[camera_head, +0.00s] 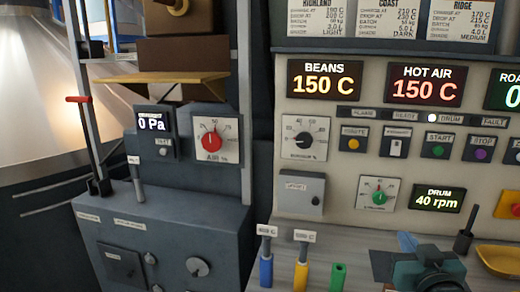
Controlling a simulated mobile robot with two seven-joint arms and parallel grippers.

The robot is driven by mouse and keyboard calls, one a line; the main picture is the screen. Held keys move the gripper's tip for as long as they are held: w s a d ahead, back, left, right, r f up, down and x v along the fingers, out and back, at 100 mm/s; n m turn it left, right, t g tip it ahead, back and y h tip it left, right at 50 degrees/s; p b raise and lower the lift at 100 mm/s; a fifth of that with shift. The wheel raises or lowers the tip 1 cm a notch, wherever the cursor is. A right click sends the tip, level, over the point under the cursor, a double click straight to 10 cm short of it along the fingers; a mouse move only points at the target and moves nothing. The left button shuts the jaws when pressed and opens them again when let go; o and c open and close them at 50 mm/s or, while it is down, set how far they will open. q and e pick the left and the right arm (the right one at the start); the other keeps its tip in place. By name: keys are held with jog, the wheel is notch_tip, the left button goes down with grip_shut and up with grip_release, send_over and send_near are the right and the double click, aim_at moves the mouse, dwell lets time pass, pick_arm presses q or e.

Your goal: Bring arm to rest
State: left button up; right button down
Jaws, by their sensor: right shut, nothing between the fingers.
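My right gripper (402,260) is low at the right of the head view, its dark and teal body over the grey counter. It is shut and holds nothing; its fingertips are hard to make out. It is below the control panel (345,219) and apart from the panel face. My left gripper is not in view.
A blue-handled tool (266,272), a yellow-handled one (301,275) and a green piece (338,277) stand left of my right gripper. A yellow tray (500,259) lies to its right. A grey cabinet (215,225) and a bucket elevator frame (86,100) stand at left.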

jog(key=s+a+f+n+g+y, duration=0.1)
jog(key=s+a+f, duration=0.2)
jog(key=f, duration=0.4)
jog(key=s+a+f+n+g+y, duration=0.1)
jog(key=s+a+f+g, duration=0.15)
jog(key=f, duration=0.45)
jog(key=s+a+f+g+y, duration=0.1)
jog(key=s+a+f+y, duration=0.2)
jog(key=f, duration=0.5)
jog(key=s+a+f+n+g, duration=0.1)
jog(key=s+a+f+g, duration=0.1)
jog(key=s+a+f, duration=0.3)
jog(key=s+f, duration=0.4)
jog(key=s, duration=0.3)
jog(key=shift+s+a+f+g, duration=0.2)
jog(key=shift+s+f+g, duration=0.1)
jog(key=shift+g, duration=0.05)
